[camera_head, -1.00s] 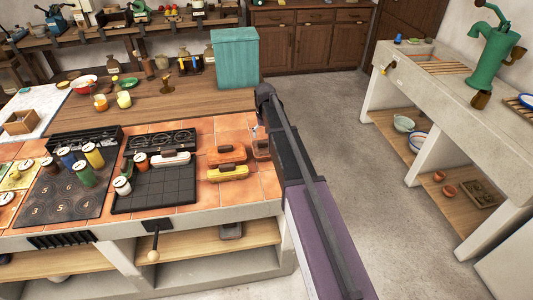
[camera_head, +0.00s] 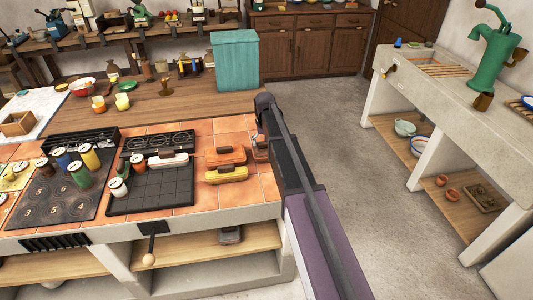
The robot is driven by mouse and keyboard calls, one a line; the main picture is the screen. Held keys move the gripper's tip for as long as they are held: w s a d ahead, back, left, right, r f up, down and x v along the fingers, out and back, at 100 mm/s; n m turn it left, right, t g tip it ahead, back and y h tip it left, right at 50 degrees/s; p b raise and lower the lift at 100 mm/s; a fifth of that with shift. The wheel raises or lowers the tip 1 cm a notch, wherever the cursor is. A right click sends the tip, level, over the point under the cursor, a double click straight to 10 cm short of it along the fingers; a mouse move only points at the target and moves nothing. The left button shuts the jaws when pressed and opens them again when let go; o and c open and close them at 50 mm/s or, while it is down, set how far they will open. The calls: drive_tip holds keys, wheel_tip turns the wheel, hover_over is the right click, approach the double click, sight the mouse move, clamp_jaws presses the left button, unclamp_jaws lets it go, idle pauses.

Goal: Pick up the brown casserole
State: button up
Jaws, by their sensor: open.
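Several small lidded casseroles stand on the orange tiled counter (camera_head: 265,187), right of the dark hob. An orange-brown casserole (camera_head: 226,155) sits behind a yellow one (camera_head: 227,174). Another brownish casserole (camera_head: 259,147) is just right of them, partly hidden by my arm; I cannot tell for sure which of these is the brown one. My arm rises from the lower right, and its dark far end stands in front of the counter's right side in the picture. My gripper's fingers cannot be made out; my arm hides them.
A white-and-red casserole (camera_head: 167,160) is on the dark grid plate (camera_head: 150,190). Several coloured jars (camera_head: 90,157) stand on the hob to the left. A teal box (camera_head: 236,60) stands behind on the wooden top. The floor (camera_head: 385,190) at right is clear up to the stone sink (camera_head: 440,110).

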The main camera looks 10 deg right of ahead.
drive_tip(key=c, duration=1)
drive_tip(key=shift+r, duration=0.15)
wheel_tip(320, 180, up, 10)
drive_tip(key=p, duration=1)
